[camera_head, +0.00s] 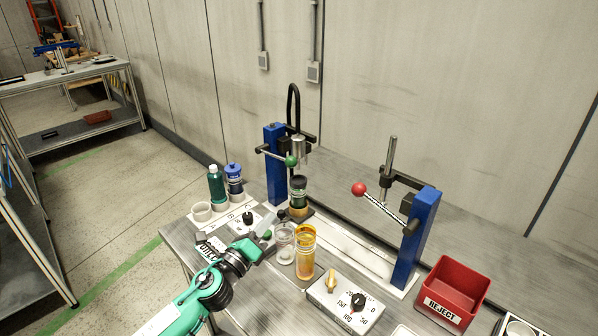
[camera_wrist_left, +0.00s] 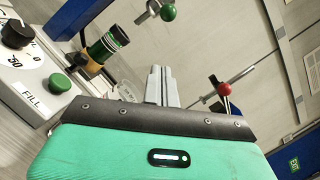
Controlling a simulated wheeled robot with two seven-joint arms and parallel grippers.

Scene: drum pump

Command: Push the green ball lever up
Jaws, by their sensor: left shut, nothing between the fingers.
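The green ball (camera_head: 291,161) is on the end of a lever rod on the left blue press post (camera_head: 275,165). It also shows at the top of the left wrist view (camera_wrist_left: 168,12). My left gripper (camera_head: 268,218) is shut and empty, below the ball and in front of the press, apart from the lever. Its grey fingers (camera_wrist_left: 160,72) point toward the press in the left wrist view. A dark green and black container (camera_head: 298,194) stands under the press head. My right gripper is not in view.
A red ball lever (camera_head: 359,189) is on the right blue post (camera_head: 419,232). Amber (camera_head: 305,255) and clear cups stand near my left gripper. A green bottle (camera_head: 216,182) and blue-capped jar (camera_head: 234,180) stand left. A dial box (camera_head: 346,303) and red reject bin (camera_head: 455,287) are right.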

